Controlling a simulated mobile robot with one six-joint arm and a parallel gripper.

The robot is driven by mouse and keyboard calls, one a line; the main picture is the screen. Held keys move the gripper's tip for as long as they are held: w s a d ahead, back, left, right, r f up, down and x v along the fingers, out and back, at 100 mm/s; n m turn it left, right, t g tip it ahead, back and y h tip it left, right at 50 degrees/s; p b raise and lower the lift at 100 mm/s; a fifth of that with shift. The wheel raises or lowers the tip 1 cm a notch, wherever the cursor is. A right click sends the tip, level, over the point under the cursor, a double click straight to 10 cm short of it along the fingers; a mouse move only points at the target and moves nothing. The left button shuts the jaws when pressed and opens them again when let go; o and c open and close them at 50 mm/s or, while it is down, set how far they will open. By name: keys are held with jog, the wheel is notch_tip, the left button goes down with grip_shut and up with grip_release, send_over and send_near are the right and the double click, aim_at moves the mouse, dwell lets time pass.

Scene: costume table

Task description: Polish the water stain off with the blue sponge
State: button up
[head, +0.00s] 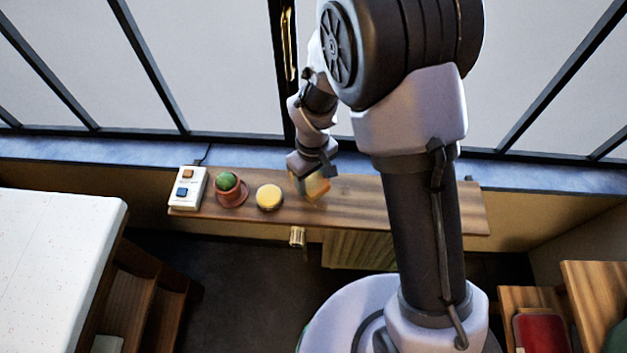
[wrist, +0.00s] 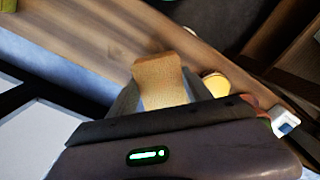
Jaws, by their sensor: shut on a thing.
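My gripper (head: 312,190) is low over the wooden shelf (head: 365,200) below the window, near its middle. It is shut on a tan-orange sponge (wrist: 160,80), which sticks out between the fingers in the wrist view. The sponge also shows at the fingertips in the head view (head: 318,187). It looks tan-orange, not blue, and I see no blue sponge. I cannot tell whether the sponge touches the wood. I cannot make out a clear water stain; a pale sheen lies on the wood in the wrist view, and my arm hides part of the shelf.
Left of my gripper on the shelf stand a round yellow thing (head: 270,197), a green ball-shaped plant in a terracotta pot (head: 231,195) and a white box (head: 187,188) with orange and blue buttons. A white table (head: 60,250) is at the left. Window glass rises behind.

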jog(key=shift+r+p, duration=0.85)
jog(key=shift+r, duration=0.5)
jog(key=shift+d+f, duration=0.1)
jog(key=shift+d, duration=0.05)
